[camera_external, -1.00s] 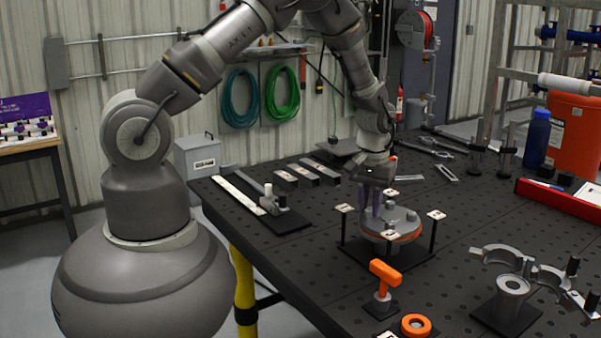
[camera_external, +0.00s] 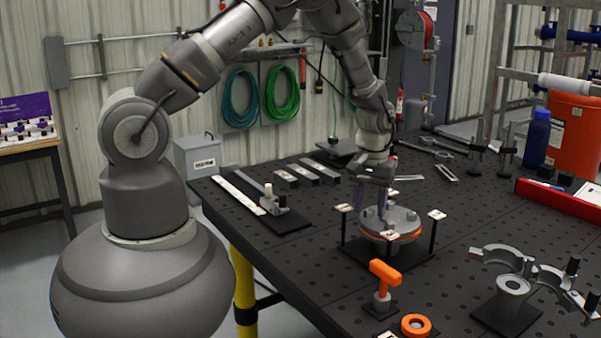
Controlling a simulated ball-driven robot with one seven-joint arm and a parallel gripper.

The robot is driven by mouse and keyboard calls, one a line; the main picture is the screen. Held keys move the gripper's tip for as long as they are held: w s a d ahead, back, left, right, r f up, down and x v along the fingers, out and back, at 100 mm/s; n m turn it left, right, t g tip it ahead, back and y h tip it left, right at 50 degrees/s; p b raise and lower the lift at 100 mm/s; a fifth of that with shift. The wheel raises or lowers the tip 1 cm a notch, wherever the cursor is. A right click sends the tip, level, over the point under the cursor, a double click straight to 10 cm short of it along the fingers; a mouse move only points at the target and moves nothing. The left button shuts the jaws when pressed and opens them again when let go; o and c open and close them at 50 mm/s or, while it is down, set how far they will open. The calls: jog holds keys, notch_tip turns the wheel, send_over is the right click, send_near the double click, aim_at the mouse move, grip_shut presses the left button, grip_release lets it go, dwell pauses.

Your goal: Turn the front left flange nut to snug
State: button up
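The flange (camera_external: 402,222) is a round grey metal disc with an orange band under its rim. It sits on a black base plate (camera_external: 362,254) on the table, with small nuts or studs on its top. My gripper (camera_external: 375,208) points straight down over the flange's left part, fingertips at or very near its top. The fingers hide what is between them, so I cannot make out the front left nut, nor tell whether the fingers are closed on it. White tags on black posts stand around the flange, one at the left (camera_external: 343,207) and one in front (camera_external: 392,236).
An orange T-handled tool (camera_external: 384,273) and an orange ring (camera_external: 416,325) are in front of the flange. A grey clamp fixture (camera_external: 512,287) stands at the right front. A red tray (camera_external: 560,194) lies at the right. Grey blocks (camera_external: 303,173) lie behind left.

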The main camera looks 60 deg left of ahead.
jog(key=n+p, duration=0.1)
jog(key=n, duration=0.1)
jog(key=n+p, duration=0.1)
jog(key=n, duration=0.1)
jog(key=n+p, duration=0.1)
jog(key=n, duration=0.1)
jog(key=shift+s+r+n, duration=0.2)
jog(key=shift+s+n, duration=0.05)
jog(key=shift+n, duration=0.15)
jog(key=n+p, duration=0.2)
jog(key=n, duration=0.3)
jog(key=shift+a, duration=0.2)
jog(key=r, duration=0.7)
jog(key=shift+w+r, duration=0.25)
jog(key=shift+r, duration=0.15)
jog(key=w+r+m+t+b, duration=0.2)
jog(key=r+m+b, duration=0.1)
jog(key=r, duration=0.4)
jog(key=w+r+m+t+h+b, duration=0.1)
jog(key=w+r+m+t+b, duration=0.1)
jog(key=r, duration=0.5)
jog(key=w+r+m+t+b, duration=0.3)
jog(key=r+m+b, duration=0.1)
jog(key=r+b, duration=0.2)
jog(key=shift+w+r+b, duration=0.35)
jog(key=shift+r, duration=0.5)
jog(key=shift+a, duration=0.1)
